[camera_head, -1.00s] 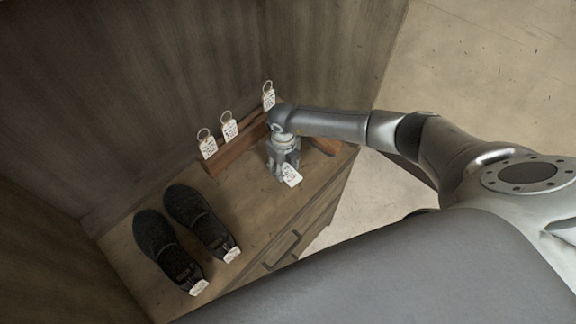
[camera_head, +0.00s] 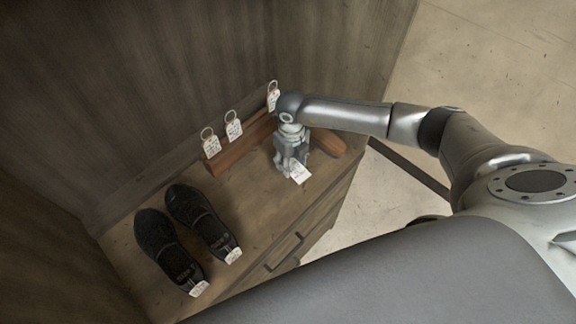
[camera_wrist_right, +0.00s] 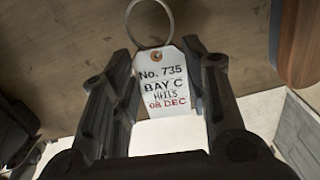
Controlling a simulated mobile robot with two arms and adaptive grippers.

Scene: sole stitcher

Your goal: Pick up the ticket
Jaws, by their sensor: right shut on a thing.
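The ticket (camera_wrist_right: 165,85) is a white tag with a metal ring at its top. In the head view the ticket (camera_head: 300,173) shows at the tips of my right gripper (camera_head: 291,171), low over the wooden bench top. Whether it touches the bench is unclear. My left gripper is out of view.
Other white tags with rings (camera_head: 211,145) (camera_head: 233,129) (camera_head: 273,98) stand along a brown wooden rail (camera_head: 238,151) at the back. A pair of dark shoes (camera_head: 165,246) with white tags sits at the left of the bench. A brown wooden piece (camera_head: 328,142) lies behind my gripper.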

